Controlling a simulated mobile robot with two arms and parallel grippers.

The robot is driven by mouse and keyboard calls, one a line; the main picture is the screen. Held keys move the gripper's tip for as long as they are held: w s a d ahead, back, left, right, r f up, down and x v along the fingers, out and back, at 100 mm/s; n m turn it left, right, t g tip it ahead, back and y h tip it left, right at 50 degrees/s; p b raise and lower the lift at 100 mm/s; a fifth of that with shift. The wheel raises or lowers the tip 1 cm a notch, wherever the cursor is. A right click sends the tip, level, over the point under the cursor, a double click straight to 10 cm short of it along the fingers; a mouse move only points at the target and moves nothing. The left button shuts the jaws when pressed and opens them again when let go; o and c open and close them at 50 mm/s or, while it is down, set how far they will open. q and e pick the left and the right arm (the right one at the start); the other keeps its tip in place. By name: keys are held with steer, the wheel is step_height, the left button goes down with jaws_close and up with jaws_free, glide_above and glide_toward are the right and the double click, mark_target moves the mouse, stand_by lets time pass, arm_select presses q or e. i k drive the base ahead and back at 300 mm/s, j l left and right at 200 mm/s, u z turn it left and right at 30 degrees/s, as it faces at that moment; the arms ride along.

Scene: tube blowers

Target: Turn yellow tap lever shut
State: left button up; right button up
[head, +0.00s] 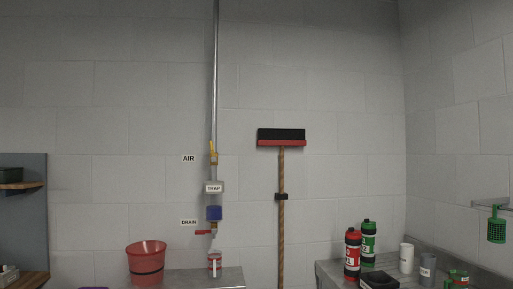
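The yellow tap lever (212,147) is small and sits on the vertical metal pipe (215,70), just right of the "AIR" label (188,158). The lever appears to stand upright, roughly in line with the pipe. A brass-coloured valve body (214,160) shows just below it. Under that are the "TRAP" unit (214,188) with a blue bowl (214,213) and a red drain lever (203,232) pointing left beside the "DRAIN" label (189,222). Neither of my grippers shows in the head view.
A broom (281,200) hangs on the wall to the right. A right-hand counter (330,272) holds red and green bottles and cups. A shelf unit (38,220) stands left.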

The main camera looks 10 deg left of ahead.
mark_target(213, 158)
steer(key=i+j+z, duration=0.3)
steer(key=j+z, duration=0.3)
steer(key=i+j+z, duration=0.1)
steer(key=j+z, duration=0.2)
steer(key=j, duration=0.2)
